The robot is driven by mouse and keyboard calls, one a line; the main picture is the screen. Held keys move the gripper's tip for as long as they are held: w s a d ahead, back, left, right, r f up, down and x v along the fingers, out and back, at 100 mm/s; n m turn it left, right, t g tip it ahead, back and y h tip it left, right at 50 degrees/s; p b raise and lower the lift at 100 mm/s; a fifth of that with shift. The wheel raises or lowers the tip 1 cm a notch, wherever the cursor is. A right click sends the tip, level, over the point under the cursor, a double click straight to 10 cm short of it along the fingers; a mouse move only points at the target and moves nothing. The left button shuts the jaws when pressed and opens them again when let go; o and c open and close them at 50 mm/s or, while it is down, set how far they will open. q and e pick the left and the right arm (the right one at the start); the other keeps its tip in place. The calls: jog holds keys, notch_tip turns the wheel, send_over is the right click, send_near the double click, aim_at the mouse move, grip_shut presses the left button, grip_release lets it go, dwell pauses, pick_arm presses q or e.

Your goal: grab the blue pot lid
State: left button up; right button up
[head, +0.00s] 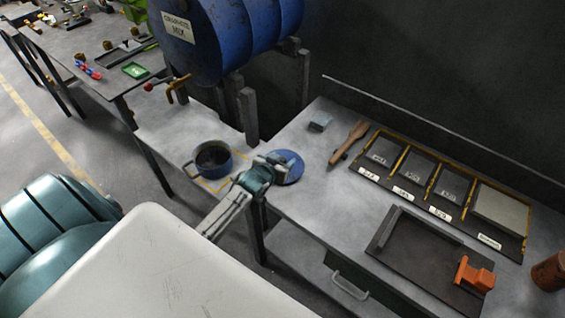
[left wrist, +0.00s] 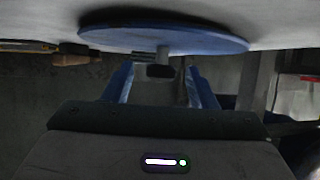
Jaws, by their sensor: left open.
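The blue pot lid (head: 291,166) lies on the grey workbench near its left corner. In the left wrist view the lid (left wrist: 215,42) shows as a wide blue disc with a dark knob (left wrist: 160,70) at its middle. My left gripper (head: 272,163) is at the lid's left side in the head view and hides part of it. In the left wrist view its two blue fingers (left wrist: 160,88) are apart, with the knob ahead between them, not visibly gripped. The blue pot (head: 212,158) stands uncovered on the lower table to the left. My right gripper is out of view.
A wooden-handled tool (head: 350,141) and a small grey block (head: 320,121) lie behind the lid. Labelled plates in a yellow-edged rack (head: 436,208) and a dark tray (head: 412,252) are to the right.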

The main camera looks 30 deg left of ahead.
pick_arm(q)
jog(key=shift+w+f, duration=0.25)
jog(key=shift+w, duration=0.2)
jog(key=shift+a, duration=0.1)
jog(key=shift+s, duration=0.1)
grip_shut()
jog(key=shift+r, duration=0.1)
